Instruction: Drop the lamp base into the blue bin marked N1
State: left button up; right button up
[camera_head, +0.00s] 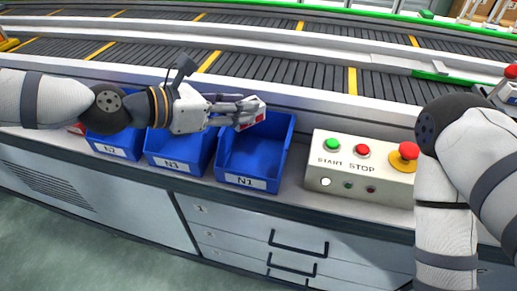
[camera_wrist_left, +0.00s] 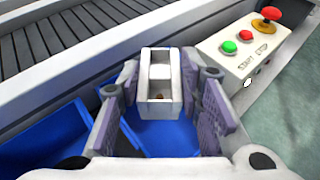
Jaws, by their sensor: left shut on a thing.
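My left gripper (camera_head: 238,110) is shut on the lamp base (camera_head: 256,113), a small white, boxy piece with some red on it. In the left wrist view the lamp base (camera_wrist_left: 160,85) sits between the two fingers (camera_wrist_left: 160,95). In the head view the gripper and the piece are over the back part of the blue bin marked N1 (camera_head: 245,182). The blue of a bin (camera_wrist_left: 160,135) shows beneath the piece in the wrist view. The bin's inside looks empty where it shows. My right gripper is not in view; only the right arm shows.
Blue bin N3 (camera_head: 172,166) and another blue bin (camera_head: 110,150) stand to the left of N1. A control box (camera_head: 345,168) with START and STOP buttons stands close on the right. The conveyor (camera_head: 300,80) runs behind the bins.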

pick_arm(q)
notch_tip(320, 180, down, 4)
jog(key=shift+r+b, duration=0.1)
jog(key=shift+b, duration=0.35)
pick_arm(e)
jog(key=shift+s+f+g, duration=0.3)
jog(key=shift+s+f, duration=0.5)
pick_arm(q)
jog(key=shift+r, duration=0.1)
jog(key=o, duration=1.2)
jog(key=shift+o, duration=0.2)
jog(key=v, duration=1.2)
